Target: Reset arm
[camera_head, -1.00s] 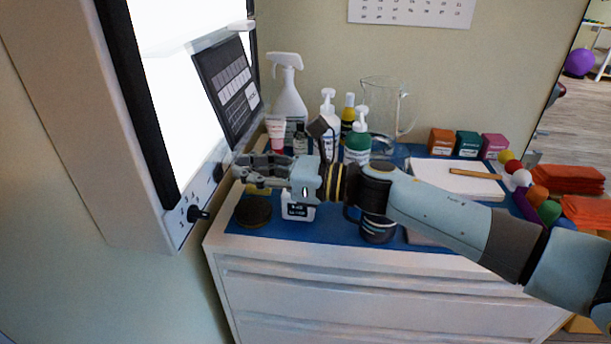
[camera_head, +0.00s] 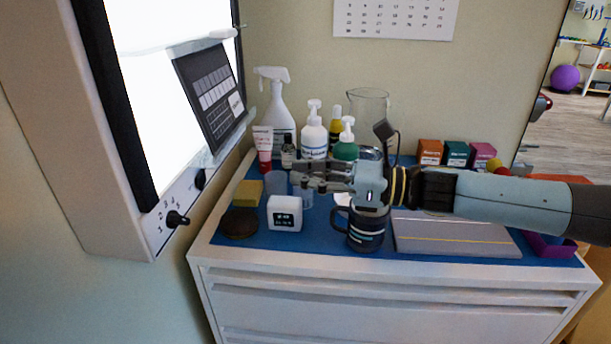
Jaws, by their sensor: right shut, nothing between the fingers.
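My right arm comes in from the right edge of the head view, reaching left above the cabinet top. Its gripper (camera_head: 302,182) is shut and empty, with its fingers pointing left. It hovers above the items on the blue mat, behind a small white device with a dark display (camera_head: 285,213). A dark mug (camera_head: 366,230) stands below the gripper's wrist. The arm hides part of the bottles and boxes behind it. My left gripper is not in the picture.
A white cabinet (camera_head: 390,284) carries the blue mat (camera_head: 262,243). Bottles, including a spray bottle (camera_head: 277,112), and a glass jug (camera_head: 369,104) stand at the back. A grey board (camera_head: 455,238) lies at right. A wall-mounted light box (camera_head: 160,100) borders the left.

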